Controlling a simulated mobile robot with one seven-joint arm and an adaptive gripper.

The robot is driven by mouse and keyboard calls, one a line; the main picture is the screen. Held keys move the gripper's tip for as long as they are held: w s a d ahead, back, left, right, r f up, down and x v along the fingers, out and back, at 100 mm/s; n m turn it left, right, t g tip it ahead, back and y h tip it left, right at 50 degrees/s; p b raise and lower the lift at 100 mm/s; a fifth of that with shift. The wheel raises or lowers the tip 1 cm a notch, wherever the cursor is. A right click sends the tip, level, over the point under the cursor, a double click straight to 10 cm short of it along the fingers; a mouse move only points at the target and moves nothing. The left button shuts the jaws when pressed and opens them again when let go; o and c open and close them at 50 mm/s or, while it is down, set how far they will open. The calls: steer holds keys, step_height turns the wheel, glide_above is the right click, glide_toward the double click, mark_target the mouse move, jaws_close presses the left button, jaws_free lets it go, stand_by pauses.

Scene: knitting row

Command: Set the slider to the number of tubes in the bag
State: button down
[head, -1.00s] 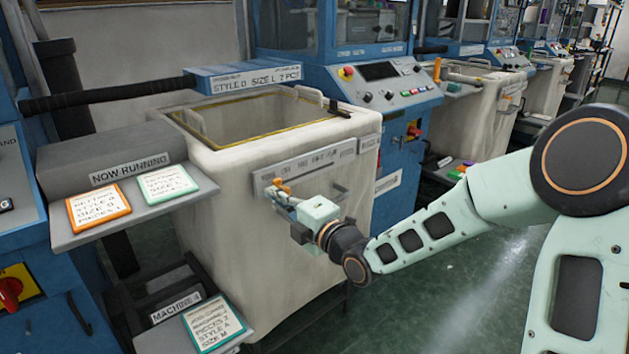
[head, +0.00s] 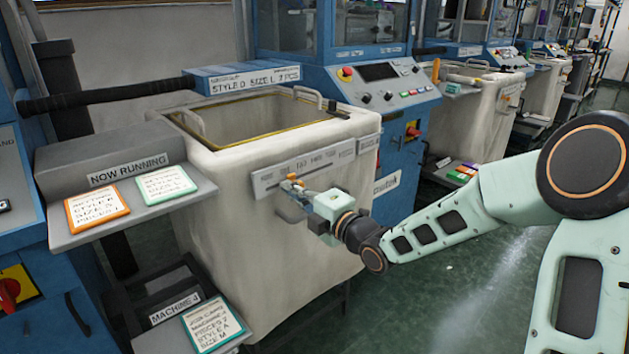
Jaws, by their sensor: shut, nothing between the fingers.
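The bag is a cream fabric bin (head: 240,210) with a yellow-edged open top. The visible part of its inside is beige, and I make out no tubes; the bottom is hidden. A pale slider strip (head: 268,180) with small markings runs across the upper front of the bag. My gripper (head: 291,181) is shut and empty in front of the strip's left half. Small orange parts show at its fingertips; I cannot tell whether they belong to the fingers or to a slider knob, nor whether the fingers touch the strip. The slider's setting is unreadable.
A grey shelf (head: 85,222) marked "NOW RUNNING" holds an orange-framed card (head: 97,207) and a green-framed card (head: 166,184). Another card (head: 212,321) lies low at front. A blue sign (head: 243,79) reads STYLE 0, SIZE L, 2 PCS. Floor right of the bag is clear.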

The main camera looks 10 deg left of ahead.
mark_target(303, 186)
steer(key=shift+w+d, duration=1.05)
steer(key=shift+w, duration=0.15)
steer(key=shift+s+a+b, duration=0.45)
steer(key=shift+s+b, duration=0.05)
steer(key=shift+b, duration=0.2)
steer(key=v, duration=0.8)
